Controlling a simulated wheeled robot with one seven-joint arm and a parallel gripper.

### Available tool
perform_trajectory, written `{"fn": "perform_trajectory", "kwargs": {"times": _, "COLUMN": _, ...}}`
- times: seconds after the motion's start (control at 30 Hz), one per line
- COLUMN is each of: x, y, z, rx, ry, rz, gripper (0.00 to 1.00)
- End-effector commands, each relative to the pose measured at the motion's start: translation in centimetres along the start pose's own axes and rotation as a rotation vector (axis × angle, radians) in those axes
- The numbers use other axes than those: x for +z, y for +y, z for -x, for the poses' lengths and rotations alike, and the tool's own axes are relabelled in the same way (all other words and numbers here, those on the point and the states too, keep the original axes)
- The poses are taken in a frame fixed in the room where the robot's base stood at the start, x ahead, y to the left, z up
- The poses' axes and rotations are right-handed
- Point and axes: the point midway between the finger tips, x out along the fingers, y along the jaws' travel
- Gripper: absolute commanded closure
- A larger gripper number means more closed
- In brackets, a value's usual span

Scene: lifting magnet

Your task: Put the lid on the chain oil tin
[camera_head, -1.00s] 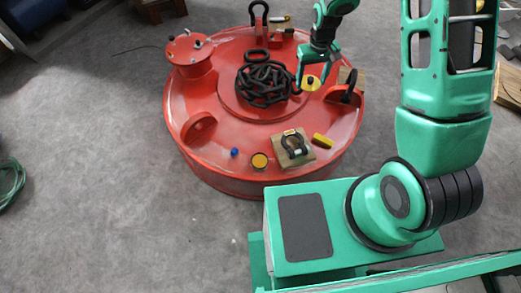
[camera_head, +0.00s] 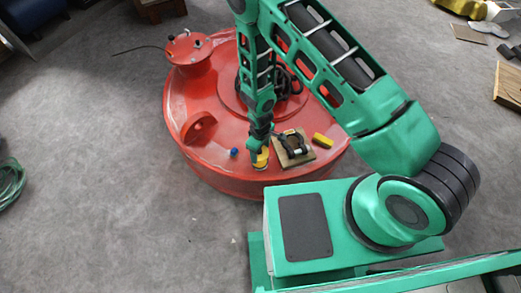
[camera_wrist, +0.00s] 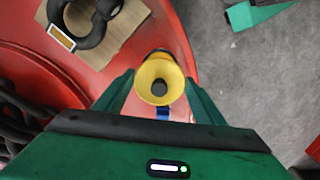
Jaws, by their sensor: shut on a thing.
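The yellow lid (camera_wrist: 161,70) with its dark knob sits between the fingers of my gripper (camera_wrist: 160,84) in the wrist view. My gripper (camera_head: 259,146) is shut on it and points down at the front of the red magnet. In the head view the lid (camera_head: 262,155) shows just under the fingertips. The chain oil tin (camera_head: 261,167) is directly below, mostly hidden by the lid and gripper. In the wrist view only a dark edge shows behind the lid. I cannot tell whether lid and tin touch.
The red magnet (camera_head: 217,168) carries a wooden block with a black shackle (camera_head: 294,147) close right of the gripper. A yellow block (camera_head: 322,140) lies beyond it. A small blue item (camera_head: 234,152) stands left. The black chain (camera_head: 290,82) is partly behind my arm.

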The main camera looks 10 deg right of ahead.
Motion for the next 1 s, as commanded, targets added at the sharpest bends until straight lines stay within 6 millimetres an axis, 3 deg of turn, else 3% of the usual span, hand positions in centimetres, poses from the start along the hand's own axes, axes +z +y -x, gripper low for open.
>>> {"fn": "perform_trajectory", "kwargs": {"times": 0.37, "x": 0.2, "y": 0.0, "z": -0.1, "rx": -0.001, "ry": 0.000, "rz": -0.001, "gripper": 0.58}}
{"fn": "perform_trajectory", "kwargs": {"times": 1.0, "x": 0.2, "y": 0.1, "z": -4.6, "rx": 0.000, "ry": -0.001, "rz": -0.002, "gripper": 0.58}}
